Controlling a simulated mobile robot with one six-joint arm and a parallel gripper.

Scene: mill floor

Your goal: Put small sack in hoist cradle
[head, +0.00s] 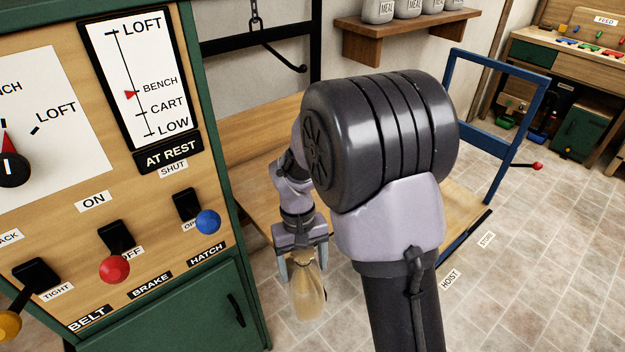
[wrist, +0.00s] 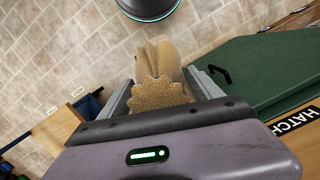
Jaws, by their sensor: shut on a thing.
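My gripper (head: 303,264) is shut on a small tan sack (head: 309,292), which hangs from it above the tiled floor. The wrist view also shows the sack (wrist: 160,88) between the two fingers, with its gathered top towards the camera. A wooden platform (head: 262,190), which looks like the hoist cradle, lies behind my arm, with a blue frame (head: 497,125) at its right. My arm hides much of it. The sack appears in front of the platform and apart from it. In the wrist view a wooden surface (wrist: 57,128) shows at lower left.
A green-framed control panel (head: 150,215) stands close on the left, with belt, brake and hatch levers. Its gauge pointer (head: 131,95) is at BENCH above an AT REST sign. A shelf (head: 400,30) bears several meal sacks. Tiled floor at right is open.

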